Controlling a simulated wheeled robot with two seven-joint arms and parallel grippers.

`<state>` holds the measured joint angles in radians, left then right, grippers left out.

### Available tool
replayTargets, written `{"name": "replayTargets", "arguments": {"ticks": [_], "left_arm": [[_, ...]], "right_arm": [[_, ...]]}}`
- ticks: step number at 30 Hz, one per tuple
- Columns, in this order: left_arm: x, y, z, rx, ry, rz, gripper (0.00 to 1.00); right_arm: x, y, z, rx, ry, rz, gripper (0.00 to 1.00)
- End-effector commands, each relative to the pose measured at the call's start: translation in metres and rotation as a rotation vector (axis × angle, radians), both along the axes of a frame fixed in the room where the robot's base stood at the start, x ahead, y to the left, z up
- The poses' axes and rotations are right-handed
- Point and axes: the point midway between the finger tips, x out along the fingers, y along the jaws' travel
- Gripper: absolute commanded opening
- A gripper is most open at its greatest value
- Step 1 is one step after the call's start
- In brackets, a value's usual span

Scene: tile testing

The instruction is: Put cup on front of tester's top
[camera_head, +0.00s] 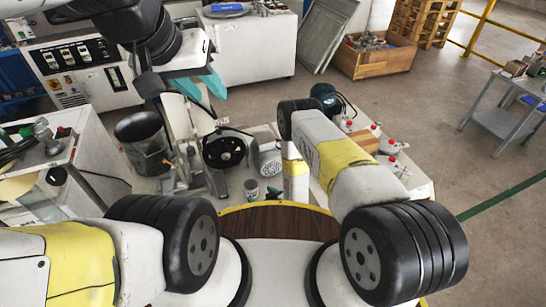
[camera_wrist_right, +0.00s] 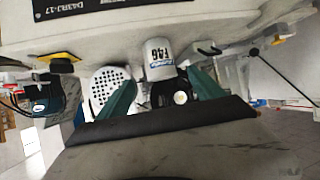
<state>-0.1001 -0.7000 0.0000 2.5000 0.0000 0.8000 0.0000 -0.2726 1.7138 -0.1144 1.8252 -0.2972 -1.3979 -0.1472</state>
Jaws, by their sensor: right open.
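A small cup (camera_head: 251,189) stands on the low white worktop in the head view, just beyond the brown wooden edge. It shows in the right wrist view as a white cup (camera_wrist_right: 160,60) with dark lettering and a blue mark. My right gripper (camera_wrist_right: 162,92) is open, its teal fingers on either side of the cup's line; I cannot tell if they touch it. In the head view my right arm mostly hides that gripper. My left gripper (camera_head: 203,86) is open and empty, high at the left. I cannot tell for sure which apparatus is the tester.
A machine with a black disc (camera_head: 224,150) stands beyond the cup, with a perforated white piece (camera_head: 270,160) beside it. A dark bucket (camera_head: 143,137) is to the left. Red-capped bottles (camera_head: 391,147) stand at the right.

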Motion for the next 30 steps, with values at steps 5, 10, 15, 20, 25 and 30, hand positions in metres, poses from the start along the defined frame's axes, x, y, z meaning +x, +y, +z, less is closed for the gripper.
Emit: {"name": "replayTargets", "arguments": {"ticks": [5,10,15,20,25,30], "left_arm": [[0.0,0.0,0.0,0.0,0.0,0.0,0.36],[0.0,0.0,0.0,0.0,0.0,0.0,0.36],[0.0,0.0,0.0,0.0,0.0,0.0,0.36],[0.0,0.0,0.0,0.0,0.0,0.0,0.36],[0.0,0.0,0.0,0.0,0.0,0.0,0.36],[0.0,0.0,0.0,0.0,0.0,0.0,0.36]], "right_arm": [[0.008,-0.002,0.009,-0.005,-0.001,-0.006,0.77],[0.055,-0.008,0.055,-0.035,0.012,-0.042,0.77],[0.106,-0.026,0.128,-0.074,0.048,-0.103,0.77],[0.136,-0.048,0.201,-0.102,0.088,-0.16,0.77],[0.149,-0.075,0.28,-0.119,0.136,-0.222,0.77],[0.141,-0.103,0.357,-0.124,0.187,-0.279,0.77]]}}
